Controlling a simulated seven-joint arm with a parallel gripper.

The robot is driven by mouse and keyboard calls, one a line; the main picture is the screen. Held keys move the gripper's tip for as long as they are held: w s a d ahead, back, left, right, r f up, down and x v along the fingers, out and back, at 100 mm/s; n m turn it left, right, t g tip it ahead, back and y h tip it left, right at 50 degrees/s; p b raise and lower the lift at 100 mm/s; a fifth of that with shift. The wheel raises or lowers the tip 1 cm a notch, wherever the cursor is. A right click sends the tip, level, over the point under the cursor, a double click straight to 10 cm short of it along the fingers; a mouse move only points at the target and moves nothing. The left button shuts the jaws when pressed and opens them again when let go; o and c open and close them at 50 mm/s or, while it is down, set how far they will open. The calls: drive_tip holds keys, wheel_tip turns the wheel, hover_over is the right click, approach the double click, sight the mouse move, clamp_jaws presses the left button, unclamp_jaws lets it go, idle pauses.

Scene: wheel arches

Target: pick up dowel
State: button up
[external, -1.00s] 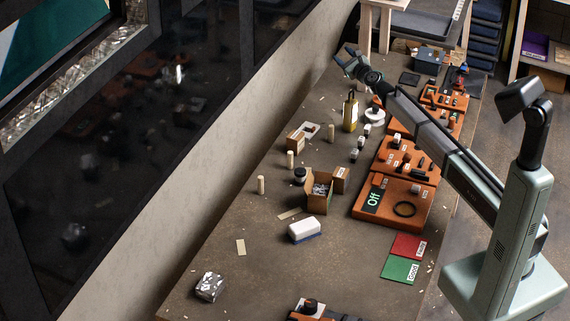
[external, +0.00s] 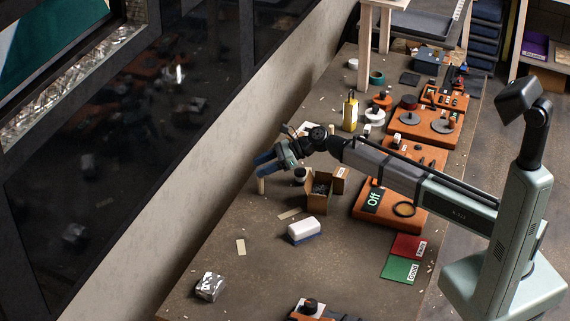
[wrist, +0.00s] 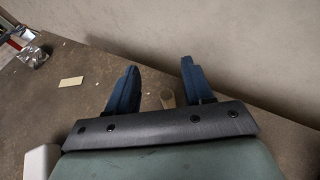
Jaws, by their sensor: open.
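A pale upright wooden dowel (external: 261,186) stands on the bench near the wall. My gripper (external: 258,167) is over it, with its blue fingers apart and pointing toward the wall. In the wrist view the dowel (wrist: 167,99) shows between the open fingers of my gripper (wrist: 160,67), close to the palm and nearer the right finger. Its lower part is hidden by the gripper body. I cannot tell whether a finger touches it. Other dowels seen earlier are hidden behind my arm.
An open cardboard box (external: 318,199) and a dark-topped jar (external: 300,175) stand just right of the gripper. A white and blue block (external: 304,232) lies in front. The wall (external: 190,190) is close on the left. Bench at front left is mostly clear, with a foil-like block (external: 209,287).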

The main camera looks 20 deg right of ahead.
hover_over(256, 194)
drive_tip(key=d, duration=0.3)
drive_tip(key=shift+s+a+f, duration=0.1)
drive_tip(key=shift+f, duration=1.05)
drive_tip(key=shift+s+a+f, duration=0.1)
drive_tip(key=shift+f, duration=1.05)
wheel_tip(256, 194, down, 2)
drive_tip(key=shift+f, duration=0.15)
drive_tip(key=shift+x, duration=1.5)
drive_tip(key=shift+c, duration=0.2)
clamp_jaws()
